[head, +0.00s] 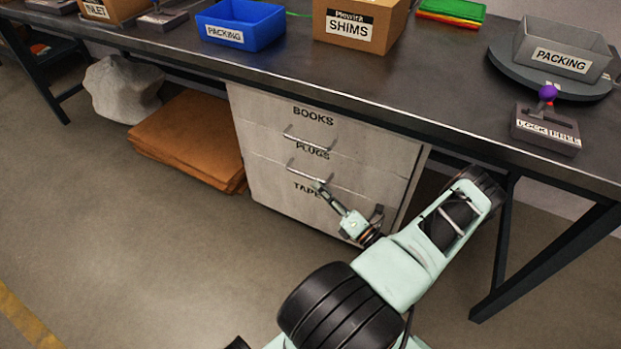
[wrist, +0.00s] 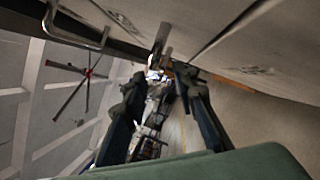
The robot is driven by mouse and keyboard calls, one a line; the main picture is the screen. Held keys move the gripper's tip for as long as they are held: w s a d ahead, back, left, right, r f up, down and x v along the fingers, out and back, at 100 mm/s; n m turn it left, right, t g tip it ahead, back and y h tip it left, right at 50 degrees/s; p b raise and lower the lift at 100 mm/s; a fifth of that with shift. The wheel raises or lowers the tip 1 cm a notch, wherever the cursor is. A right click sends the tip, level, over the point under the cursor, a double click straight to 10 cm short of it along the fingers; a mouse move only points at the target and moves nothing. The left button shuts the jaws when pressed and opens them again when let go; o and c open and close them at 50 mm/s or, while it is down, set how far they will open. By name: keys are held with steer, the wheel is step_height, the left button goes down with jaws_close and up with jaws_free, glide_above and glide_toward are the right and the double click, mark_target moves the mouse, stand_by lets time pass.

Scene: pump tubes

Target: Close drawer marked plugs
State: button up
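The drawer marked PLUGS (head: 345,166) is the middle one in a pale grey cabinet under the bench, below BOOKS and above TAPE. Its front looks close to flush with the others in the head view; I cannot tell whether a small gap is left. Its metal bar handle (head: 309,171) shows just above the TAPE label. My gripper (head: 347,200) is open and empty, in front of the lower cabinet, with one finger near the handle's lower right. Contact cannot be made out. In the wrist view my gripper (wrist: 163,75) has its fingers apart beside the drawer fronts, and a bar handle (wrist: 75,28) shows at upper left.
The drawer marked BOOKS (head: 270,114) is above and the one marked TAPE (head: 285,200) below. Flattened brown cardboard (head: 190,138) and a grey rock (head: 122,90) lie left of the cabinet. A bench leg (head: 545,262) stands at right. The floor at left front is clear.

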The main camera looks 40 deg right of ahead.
steer(key=v, duration=0.5)
steer(key=shift+d, duration=0.1)
stand_by(0.3)
